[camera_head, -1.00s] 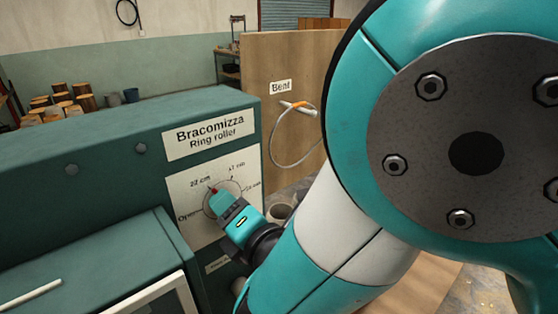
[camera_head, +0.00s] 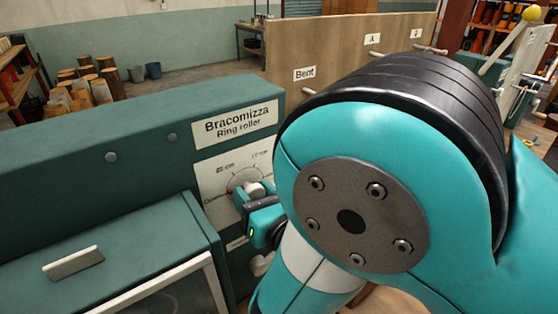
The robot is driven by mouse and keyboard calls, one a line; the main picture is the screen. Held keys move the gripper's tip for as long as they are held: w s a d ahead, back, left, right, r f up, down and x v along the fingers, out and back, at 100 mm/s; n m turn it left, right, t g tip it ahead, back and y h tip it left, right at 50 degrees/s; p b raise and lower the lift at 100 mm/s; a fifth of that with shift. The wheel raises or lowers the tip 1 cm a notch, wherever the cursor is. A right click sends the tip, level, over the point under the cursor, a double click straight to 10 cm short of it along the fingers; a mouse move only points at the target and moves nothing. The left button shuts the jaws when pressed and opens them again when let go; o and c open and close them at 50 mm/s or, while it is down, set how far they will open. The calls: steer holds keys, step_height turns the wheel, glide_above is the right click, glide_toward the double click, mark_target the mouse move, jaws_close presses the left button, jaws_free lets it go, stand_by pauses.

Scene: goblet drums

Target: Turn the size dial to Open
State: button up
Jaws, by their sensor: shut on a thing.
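The size dial (camera_head: 241,178) is a pale round dial on the white scale plate of the green Bracomizza ring roller (camera_head: 120,145). Its red mark (camera_head: 230,189) shows at the dial's left edge, below the "22 cm" label (camera_head: 225,168). The "17 cm" label is at the upper right. The lower left of the plate, with the Open label, is too small to read clearly. My gripper (camera_head: 252,196) is shut on the dial's knob from the front right. The gripper and my arm hide the dial's lower right part.
A green cabinet part with a pale handle (camera_head: 73,262) juts out at the front left. A wooden panel with a "Bent" label (camera_head: 304,73) stands behind my arm. Log stumps (camera_head: 90,85) and buckets stand on the floor at the back left.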

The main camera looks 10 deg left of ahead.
steer(key=shift+n+p, duration=0.35)
steer(key=shift+n, duration=0.65)
steer(key=o, duration=0.9)
steer(key=shift+c, duration=0.2)
